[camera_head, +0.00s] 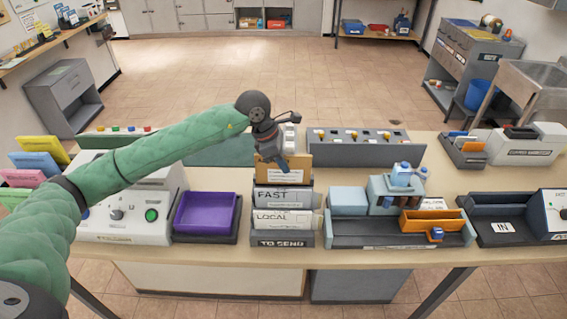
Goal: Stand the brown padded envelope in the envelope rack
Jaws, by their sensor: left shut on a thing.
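The brown padded envelope (300,162) is upright with a white label on its front. It is at the rear of the envelope rack (282,241), which is marked TO SEND. Its lower edge is hidden behind the FAST divider (271,199), so I cannot tell whether it touches the rack's bottom. White envelopes stand in front, by the LOCAL divider (271,220). My left gripper (281,163) comes down from above and is shut on the brown envelope's top edge. My right gripper is not in view.
A purple tray (206,212) sits left of the rack. A dark grey tray (350,241) with boxes stands close on the right. A grey panel with switches (351,151) is behind. The IN tray (503,226) is farther right. Bare table shows at right of centre.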

